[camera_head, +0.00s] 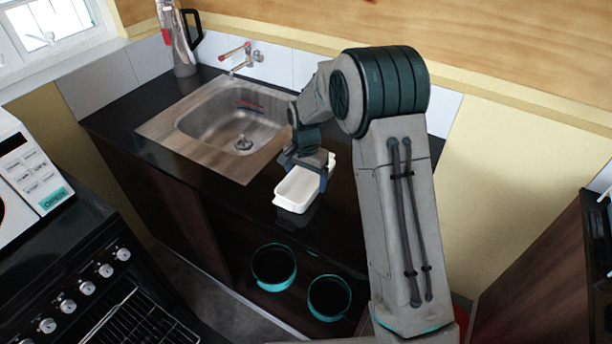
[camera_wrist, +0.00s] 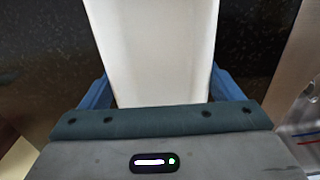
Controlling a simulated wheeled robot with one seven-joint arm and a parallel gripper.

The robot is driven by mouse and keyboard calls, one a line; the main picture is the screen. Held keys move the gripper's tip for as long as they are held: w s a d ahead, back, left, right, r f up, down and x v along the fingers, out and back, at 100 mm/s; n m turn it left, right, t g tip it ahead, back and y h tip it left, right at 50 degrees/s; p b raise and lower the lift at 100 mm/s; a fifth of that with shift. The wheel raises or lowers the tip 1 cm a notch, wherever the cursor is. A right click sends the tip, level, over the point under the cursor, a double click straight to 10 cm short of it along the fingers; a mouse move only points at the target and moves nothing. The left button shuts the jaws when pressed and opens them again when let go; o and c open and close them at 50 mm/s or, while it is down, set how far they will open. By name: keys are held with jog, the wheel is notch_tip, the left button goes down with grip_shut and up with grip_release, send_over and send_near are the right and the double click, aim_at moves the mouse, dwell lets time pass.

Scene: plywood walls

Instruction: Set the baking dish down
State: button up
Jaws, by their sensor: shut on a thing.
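A white rectangular baking dish (camera_head: 297,190) is at the front part of the black counter (camera_head: 240,205), right of the sink. My gripper (camera_head: 309,170) is above its far end, with the fingers on either side of it. In the wrist view the dish (camera_wrist: 155,50) lies between the two blue fingers of my gripper (camera_wrist: 163,88), which is shut on it. Dark speckled counter shows around the dish. I cannot tell whether the dish's bottom touches the counter.
A steel sink (camera_head: 215,128) with a tap (camera_head: 240,58) is left of the dish. A grey jug (camera_head: 181,45) stands in the back corner. A black stove (camera_head: 85,275) and a white microwave (camera_head: 25,170) are at the left. Bare counter lies in front of the sink.

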aim_at(306, 187)
jog(key=o, duration=1.1)
jog(key=shift+f, duration=0.1)
jog(key=shift+o, duration=0.2)
notch_tip(306, 187, up, 12)
jog(key=b, duration=0.1)
jog(key=s+d+r+n, duration=0.1)
jog(key=s+d+r, duration=0.2)
jog(key=s+r, duration=0.2)
jog(key=s+d+n+t, duration=0.1)
jog(key=s+d+n, duration=0.2)
jog(key=s, duration=0.9)
jog(key=s+d+n+t, duration=0.2)
jog(key=s+d, duration=0.3)
jog(key=s, duration=0.7)
jog(key=shift+d+r+n, duration=0.15)
jog(key=shift+d+n, duration=0.2)
jog(key=shift+n, duration=0.15)
